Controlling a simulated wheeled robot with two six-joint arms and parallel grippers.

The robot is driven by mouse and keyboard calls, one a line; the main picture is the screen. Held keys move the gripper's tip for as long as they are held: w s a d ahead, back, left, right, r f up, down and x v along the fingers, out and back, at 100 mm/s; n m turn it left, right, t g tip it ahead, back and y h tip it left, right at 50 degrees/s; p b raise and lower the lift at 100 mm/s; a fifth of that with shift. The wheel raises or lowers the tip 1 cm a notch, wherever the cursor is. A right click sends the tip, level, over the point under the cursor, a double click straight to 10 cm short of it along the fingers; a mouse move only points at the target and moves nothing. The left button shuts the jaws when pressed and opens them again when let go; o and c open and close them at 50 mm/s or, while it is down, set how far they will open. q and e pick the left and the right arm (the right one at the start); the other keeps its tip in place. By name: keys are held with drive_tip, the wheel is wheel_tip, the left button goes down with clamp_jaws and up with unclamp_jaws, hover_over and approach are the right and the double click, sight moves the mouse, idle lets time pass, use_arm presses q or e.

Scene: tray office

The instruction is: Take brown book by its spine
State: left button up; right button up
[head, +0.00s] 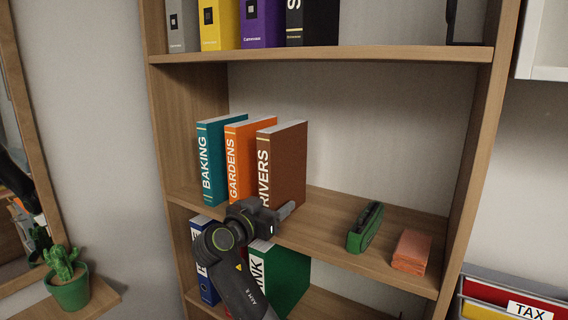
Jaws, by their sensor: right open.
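The brown book (287,160), with RIVERS on its spine, stands upright on the middle shelf. It is the rightmost of three books, beside the orange GARDENS book (244,145). My right gripper (290,211) is open and empty at the shelf's front edge, in front of the brown book's lower part. The lower end of the spine is partly hidden by the gripper. I cannot tell whether the gripper touches the book. My left gripper is not in view.
A teal BAKING book (215,160) stands left of the orange one. A green object (365,229) and an orange-pink block (410,251) lie to the right on the middle shelf (325,220). Binders fill parts of the shelves above and below. A cactus (66,277) stands far left.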

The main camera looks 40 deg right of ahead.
drive_tip(key=shift+x, duration=1)
drive_tip(key=shift+a, duration=0.1)
drive_tip(key=shift+c, duration=1.1)
clamp_jaws()
drive_tip(key=shift+r, duration=0.1)
